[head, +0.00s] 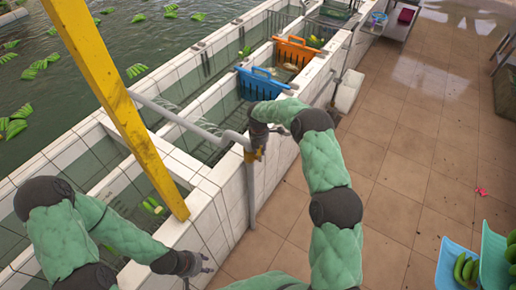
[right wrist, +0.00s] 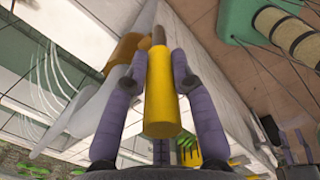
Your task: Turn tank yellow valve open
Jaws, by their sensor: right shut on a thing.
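The yellow valve (head: 257,153) sits on the grey pipe at the tank's corner, mostly hidden by my right gripper (head: 262,132) in the head view. In the right wrist view, the valve's yellow handle (right wrist: 160,100) lies between the two purple-grey fingers of my right gripper (right wrist: 158,75), which is shut on it. The yellow valve body (right wrist: 122,50) shows just behind the handle. My left gripper (head: 196,267) hangs empty low beside the tank's outer wall, its fingers apart.
The grey pipe (head: 180,120) runs along the tiled tanks (head: 203,190). A slanted yellow post (head: 120,105) stands between my arms. A blue basket (head: 262,84) and an orange basket (head: 296,52) hang at the tanks. The tiled floor (head: 400,165) to the right is mostly clear.

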